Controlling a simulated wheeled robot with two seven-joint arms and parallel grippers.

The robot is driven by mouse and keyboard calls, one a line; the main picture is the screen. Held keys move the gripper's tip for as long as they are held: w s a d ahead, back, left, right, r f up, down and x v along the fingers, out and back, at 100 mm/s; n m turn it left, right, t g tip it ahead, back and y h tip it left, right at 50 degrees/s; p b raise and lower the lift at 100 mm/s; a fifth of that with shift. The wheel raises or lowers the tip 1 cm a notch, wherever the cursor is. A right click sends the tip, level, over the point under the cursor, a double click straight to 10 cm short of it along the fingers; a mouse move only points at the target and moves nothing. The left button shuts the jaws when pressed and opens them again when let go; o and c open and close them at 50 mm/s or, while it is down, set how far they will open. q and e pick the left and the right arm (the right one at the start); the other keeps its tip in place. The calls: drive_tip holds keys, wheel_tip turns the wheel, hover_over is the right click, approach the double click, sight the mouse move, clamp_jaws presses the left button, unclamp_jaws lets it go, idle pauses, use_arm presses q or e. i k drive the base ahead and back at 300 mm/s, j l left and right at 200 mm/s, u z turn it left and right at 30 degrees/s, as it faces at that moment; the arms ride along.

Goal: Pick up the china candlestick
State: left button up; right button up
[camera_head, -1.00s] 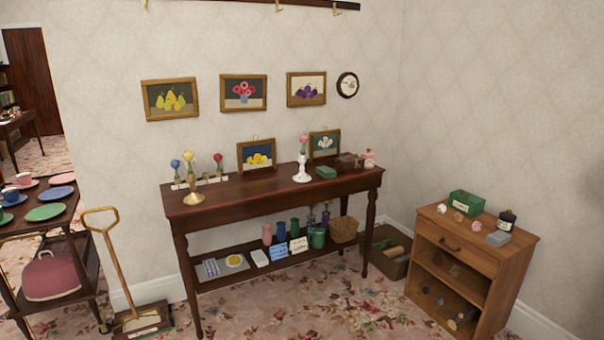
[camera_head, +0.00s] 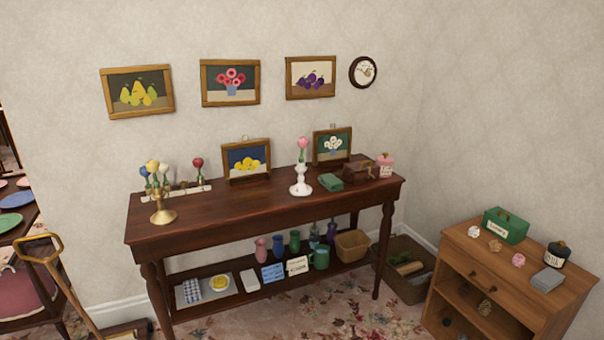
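The china candlestick (camera_head: 300,182) is white and stands upright on the dark wooden side table (camera_head: 240,209), right of the table's middle. A pink flower-shaped piece (camera_head: 302,145) rises from its top. A brass candlestick (camera_head: 162,212) stands near the table's left end. Neither of my grippers shows in the head view, and nothing is seen touching the china candlestick.
A green box (camera_head: 331,182), a brown box (camera_head: 359,173) and a pink-lidded jar (camera_head: 386,166) stand right of it. Framed pictures lean behind. A small cabinet (camera_head: 480,260) stands at right. A long-handled tool (camera_head: 60,285) stands at left.

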sight(301, 187)
drive_tip(key=i+l, duration=0.3)
drive_tip(key=i, duration=0.25)
drive_tip(key=i+l+u, duration=0.15)
drive_tip(key=i+l, duration=0.15)
drive_tip(key=i, duration=0.3)
drive_tip(key=i+l, duration=0.4)
drive_tip(key=i, duration=0.15)
drive_tip(key=i+l+u, duration=0.1)
drive_tip(key=i+l, duration=0.25)
drive_tip(key=i, duration=0.2)
